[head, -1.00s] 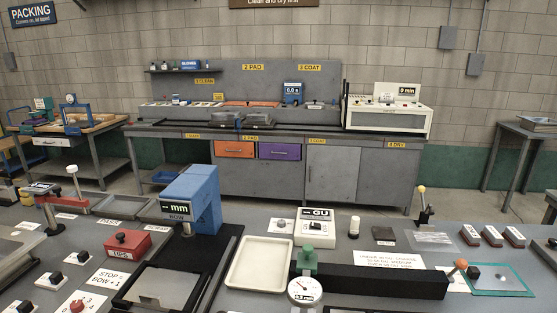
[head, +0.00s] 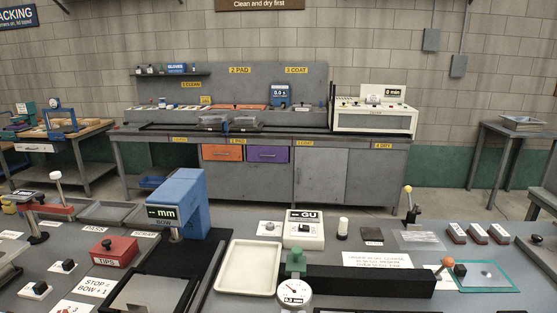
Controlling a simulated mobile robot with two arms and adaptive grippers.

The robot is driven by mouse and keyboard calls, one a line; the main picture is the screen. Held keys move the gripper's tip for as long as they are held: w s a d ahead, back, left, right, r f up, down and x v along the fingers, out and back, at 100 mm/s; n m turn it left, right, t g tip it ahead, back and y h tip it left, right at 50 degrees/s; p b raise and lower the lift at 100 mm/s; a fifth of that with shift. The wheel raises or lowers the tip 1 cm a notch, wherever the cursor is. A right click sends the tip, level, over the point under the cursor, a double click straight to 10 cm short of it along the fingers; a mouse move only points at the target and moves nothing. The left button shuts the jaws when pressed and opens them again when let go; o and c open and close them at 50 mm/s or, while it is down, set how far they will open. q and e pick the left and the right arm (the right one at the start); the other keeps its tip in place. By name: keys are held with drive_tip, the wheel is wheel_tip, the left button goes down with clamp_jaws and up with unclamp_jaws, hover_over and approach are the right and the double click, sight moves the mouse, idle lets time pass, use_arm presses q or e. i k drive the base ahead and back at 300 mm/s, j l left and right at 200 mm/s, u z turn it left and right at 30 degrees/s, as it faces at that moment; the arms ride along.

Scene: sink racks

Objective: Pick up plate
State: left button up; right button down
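No thing in view is marked as the plate. A flat glass-like sheet with a green edge (head: 486,276) lies at the right of the near bench, beside the end of a long black bar (head: 365,281). A flat grey panel (head: 148,292) sits on the black base of the blue gauge (head: 178,205), cut off by the bottom edge. A shallow cream tray (head: 224,280) lies right of that gauge and looks empty. Neither of my grippers shows in the head view.
A dial gauge (head: 294,293) stands at the bar's left end. Beyond a floor gap is a grey cabinet bench (head: 320,176) with a white oven-like box (head: 375,116).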

sight(142, 294)
drive_tip(key=j+z, duration=0.15)
drive_tip(key=j, duration=2.35)
drive_tip(key=k, duration=0.1)
